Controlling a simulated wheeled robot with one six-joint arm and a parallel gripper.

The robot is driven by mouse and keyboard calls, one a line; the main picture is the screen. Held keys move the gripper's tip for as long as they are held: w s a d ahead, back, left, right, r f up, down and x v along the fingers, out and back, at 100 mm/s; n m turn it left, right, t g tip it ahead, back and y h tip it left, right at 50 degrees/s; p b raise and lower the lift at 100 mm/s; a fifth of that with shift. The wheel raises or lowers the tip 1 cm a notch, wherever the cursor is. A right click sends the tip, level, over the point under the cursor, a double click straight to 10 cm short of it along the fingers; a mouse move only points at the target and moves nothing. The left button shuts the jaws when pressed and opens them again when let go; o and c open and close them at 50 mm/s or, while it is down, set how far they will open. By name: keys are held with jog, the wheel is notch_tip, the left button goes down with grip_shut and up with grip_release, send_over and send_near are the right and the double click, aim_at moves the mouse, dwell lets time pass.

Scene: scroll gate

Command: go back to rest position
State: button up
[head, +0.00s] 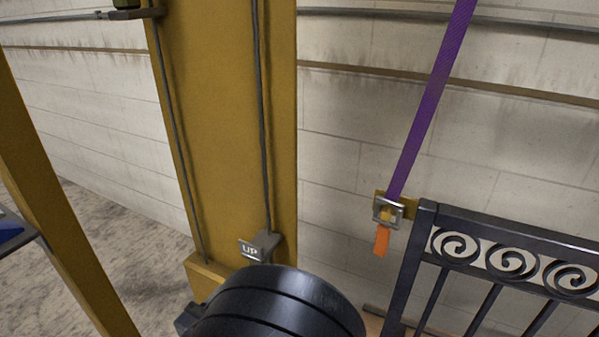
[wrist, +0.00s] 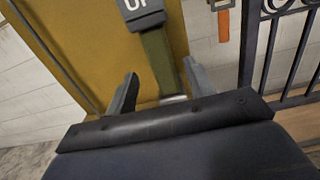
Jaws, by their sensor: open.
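My gripper (wrist: 160,88) shows in the wrist view with its two grey fingers spread apart and nothing gripped. An olive bar (wrist: 157,55) with a dark "UP" label (wrist: 140,8) at its top appears between the fingers; I cannot tell whether it lies between them or beyond them. In the head view the "UP" plate (head: 251,250) is at the foot of the yellow post (head: 228,130). My black arm link covers the bottom middle of that view and hides my gripper there.
A black scroll gate (head: 428,219) stands at the right. A purple strap (head: 428,110) runs down to a metal buckle (head: 388,211) with an orange tab (head: 382,241) beside the gate. A pale block wall (head: 345,140) is behind. Bare floor (head: 120,250) shows at left.

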jog(key=x, duration=0.7)
jog(key=shift+s, duration=0.1)
jog(key=shift+r, duration=0.7)
